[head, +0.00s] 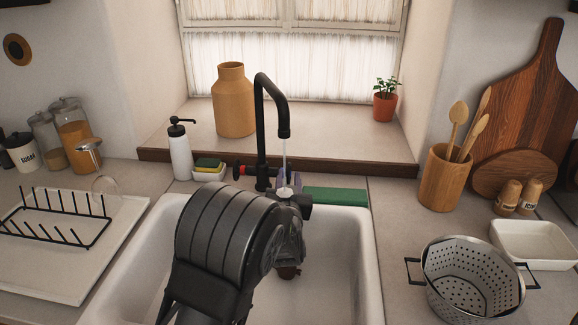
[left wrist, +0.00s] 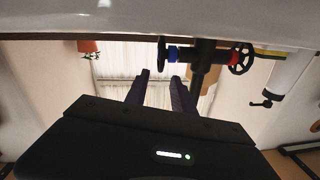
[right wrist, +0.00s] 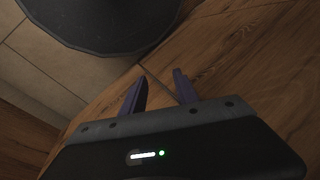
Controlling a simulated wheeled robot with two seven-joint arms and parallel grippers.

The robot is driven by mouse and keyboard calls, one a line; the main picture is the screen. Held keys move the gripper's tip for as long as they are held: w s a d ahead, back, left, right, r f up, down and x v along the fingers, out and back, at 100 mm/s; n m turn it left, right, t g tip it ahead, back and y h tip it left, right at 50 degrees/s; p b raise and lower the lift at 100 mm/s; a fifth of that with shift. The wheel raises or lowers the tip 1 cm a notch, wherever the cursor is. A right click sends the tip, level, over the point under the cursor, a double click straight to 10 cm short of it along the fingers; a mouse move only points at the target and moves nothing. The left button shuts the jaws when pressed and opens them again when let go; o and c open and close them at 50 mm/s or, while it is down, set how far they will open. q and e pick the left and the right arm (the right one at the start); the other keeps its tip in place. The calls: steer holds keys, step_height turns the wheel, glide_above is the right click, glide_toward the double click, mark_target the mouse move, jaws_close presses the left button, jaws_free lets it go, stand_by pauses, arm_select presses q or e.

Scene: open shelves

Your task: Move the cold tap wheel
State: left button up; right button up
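The black tap (head: 262,130) stands behind the sink, and a thin stream of water falls from its spout. The cold tap wheel (left wrist: 162,54), edge-on beside a blue collar, shows in the left wrist view just beyond my fingertips, roughly in line with the gap between them. In the head view my left arm and hand hide it. My left gripper (head: 289,181) is open and empty, and also shows in the left wrist view (left wrist: 160,76). The hot wheel (left wrist: 241,59) has a red collar. My right gripper (right wrist: 158,80) is open and empty, facing wooden panels.
The white sink (head: 345,265) lies under my left arm. A soap bottle (head: 180,150) and a sponge dish (head: 209,173) stand left of the tap. A green block (head: 335,196) lies right of it. A colander (head: 472,280) stands on the right counter.

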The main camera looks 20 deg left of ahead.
mark_target(289, 168)
arm_select(q)
steer(key=p+x, duration=0.1)
steer(key=x, duration=0.5)
steer(key=shift+w, duration=0.15)
jaws_close()
steer(key=shift+a, duration=0.1)
